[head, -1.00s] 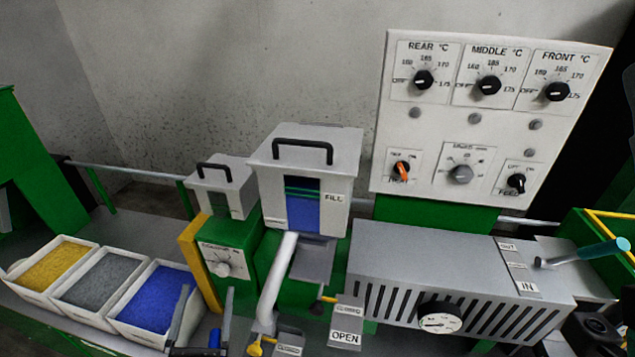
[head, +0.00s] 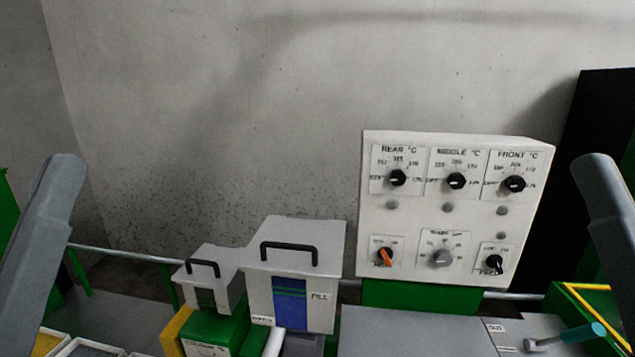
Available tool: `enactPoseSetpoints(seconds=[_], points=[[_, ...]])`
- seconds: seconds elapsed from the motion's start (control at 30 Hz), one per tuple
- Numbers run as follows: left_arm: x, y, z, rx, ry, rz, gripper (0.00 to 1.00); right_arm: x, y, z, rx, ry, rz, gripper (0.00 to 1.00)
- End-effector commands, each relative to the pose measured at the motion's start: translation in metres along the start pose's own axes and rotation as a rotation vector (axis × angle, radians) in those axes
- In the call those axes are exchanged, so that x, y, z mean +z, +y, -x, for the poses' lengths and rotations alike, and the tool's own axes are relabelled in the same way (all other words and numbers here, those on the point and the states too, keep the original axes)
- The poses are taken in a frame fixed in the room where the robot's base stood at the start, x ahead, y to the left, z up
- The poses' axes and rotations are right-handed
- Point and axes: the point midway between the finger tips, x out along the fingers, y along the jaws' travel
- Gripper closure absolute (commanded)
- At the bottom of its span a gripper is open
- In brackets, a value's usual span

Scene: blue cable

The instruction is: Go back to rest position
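Neither of my grippers shows in the head view. A grey link of my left arm stands at the left edge, and a grey link of my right arm stands at the right edge. Both are raised and look clear of the machine. The white control panel (head: 410,230) with its several black knobs stands between them. The large hopper (head: 325,270) has a black handle, a blue window and a FILL label. A smaller grey hopper (head: 226,284) stands to its left.
Bin rims (head: 80,348) show at the bottom left. A thin rail (head: 120,255) runs along the wall. The space before the wall (head: 200,120) is clear.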

Motion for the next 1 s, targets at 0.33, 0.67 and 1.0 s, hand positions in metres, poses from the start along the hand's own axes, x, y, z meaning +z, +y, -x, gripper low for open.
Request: enactPoseSetpoints(seconds=[0.33,0.67,1.0], points=[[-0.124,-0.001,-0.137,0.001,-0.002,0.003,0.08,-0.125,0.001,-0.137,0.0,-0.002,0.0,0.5],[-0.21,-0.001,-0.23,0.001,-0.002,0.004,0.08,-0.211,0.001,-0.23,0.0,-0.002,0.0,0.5],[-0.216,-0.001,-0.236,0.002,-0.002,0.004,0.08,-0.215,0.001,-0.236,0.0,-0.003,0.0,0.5]])
